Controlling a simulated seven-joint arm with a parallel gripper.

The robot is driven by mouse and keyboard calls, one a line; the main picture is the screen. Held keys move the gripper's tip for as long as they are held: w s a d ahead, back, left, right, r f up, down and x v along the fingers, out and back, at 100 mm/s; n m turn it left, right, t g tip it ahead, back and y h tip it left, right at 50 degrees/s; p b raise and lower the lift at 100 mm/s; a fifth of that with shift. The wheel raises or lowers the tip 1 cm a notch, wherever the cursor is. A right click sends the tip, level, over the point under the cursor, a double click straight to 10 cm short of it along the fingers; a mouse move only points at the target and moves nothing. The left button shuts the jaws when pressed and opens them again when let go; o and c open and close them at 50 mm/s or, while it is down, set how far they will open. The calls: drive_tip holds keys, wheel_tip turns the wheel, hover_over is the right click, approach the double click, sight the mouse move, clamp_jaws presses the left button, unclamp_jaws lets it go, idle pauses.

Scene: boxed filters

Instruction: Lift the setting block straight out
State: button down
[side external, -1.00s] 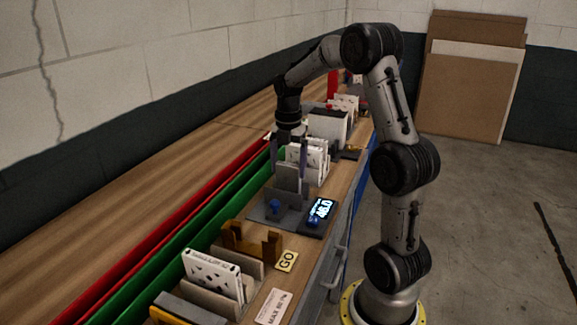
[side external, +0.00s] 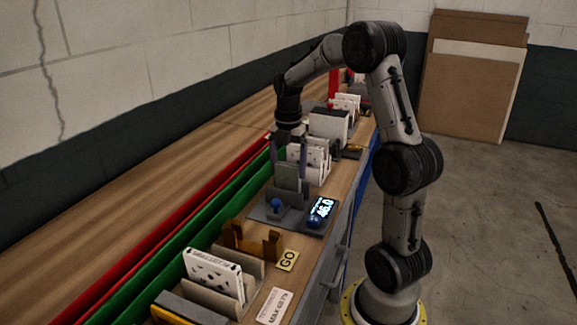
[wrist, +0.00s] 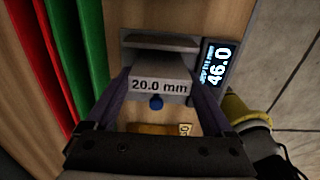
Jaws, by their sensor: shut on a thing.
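The setting block is a grey slab, marked "20.0 mm" in the wrist view (wrist: 160,86); it also shows in the side view (side external: 288,176). My gripper (wrist: 160,92) is shut on it, one finger on each side, and points down over the grey gauge fixture (side external: 262,213). The block stands upright over the fixture, close to its back plate (wrist: 160,43). I cannot tell whether its bottom edge touches the fixture. A blue knob (side external: 276,204) is on the fixture's front. The display (wrist: 218,66) beside it reads 46.0.
An amber bracket (side external: 252,243) and a GO tag (side external: 287,260) are nearer the camera, with a white filter box (side external: 213,272) in a grey holder. White boxes (side external: 318,160) stand just behind my gripper. Green (side external: 170,238) and red (side external: 130,243) rails run along the left.

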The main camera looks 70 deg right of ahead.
idle(0.3)
unclamp_jaws()
wheel_tip(320, 180, up, 14)
drive_tip(key=shift+a, duration=0.15)
